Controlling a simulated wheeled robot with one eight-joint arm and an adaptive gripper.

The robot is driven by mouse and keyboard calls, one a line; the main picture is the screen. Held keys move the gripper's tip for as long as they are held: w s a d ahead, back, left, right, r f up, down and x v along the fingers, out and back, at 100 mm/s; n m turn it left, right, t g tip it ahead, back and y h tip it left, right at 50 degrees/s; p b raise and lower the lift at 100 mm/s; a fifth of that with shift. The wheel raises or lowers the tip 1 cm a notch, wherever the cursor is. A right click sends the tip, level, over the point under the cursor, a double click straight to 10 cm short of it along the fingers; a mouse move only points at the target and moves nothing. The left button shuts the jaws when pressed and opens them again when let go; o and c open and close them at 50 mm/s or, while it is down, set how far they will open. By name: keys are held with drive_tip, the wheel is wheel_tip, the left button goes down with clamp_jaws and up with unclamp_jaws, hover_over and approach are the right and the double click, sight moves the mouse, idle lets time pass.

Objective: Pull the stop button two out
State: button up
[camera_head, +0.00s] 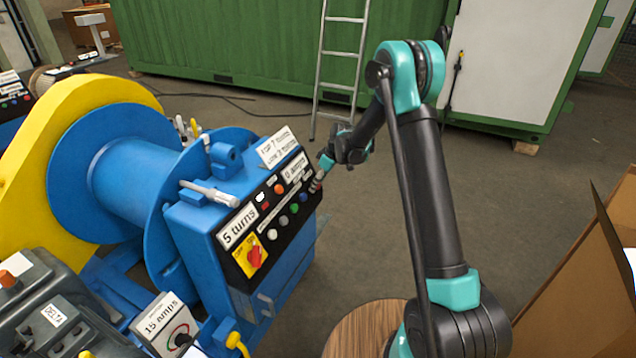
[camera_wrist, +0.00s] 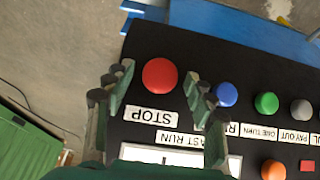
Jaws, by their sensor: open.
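The red round stop button (camera_wrist: 160,75) sits at the end of a black control panel in the wrist view, above a white STOP label (camera_wrist: 150,115). My gripper (camera_wrist: 159,82) is open, with one finger on each side of the button. Nothing is held, and contact between fingers and button cannot be told. In the head view my gripper (camera_head: 320,175) is at the far right end of the control panel (camera_head: 262,217) on the blue winch, and it mostly hides the button there.
Blue (camera_wrist: 227,94), green (camera_wrist: 266,103) and grey (camera_wrist: 301,110) buttons line the panel beside the stop button. A red switch on a yellow plate (camera_head: 246,258) is at the near end. A ladder (camera_head: 340,60) leans behind.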

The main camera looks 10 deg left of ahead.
clamp_jaws()
drive_tip(key=shift+s+d+r, duration=0.15)
drive_tip(key=shift+d+r, duration=0.1)
drive_tip(key=shift+d, duration=0.3)
unclamp_jaws()
drive_tip(key=v, duration=1.2)
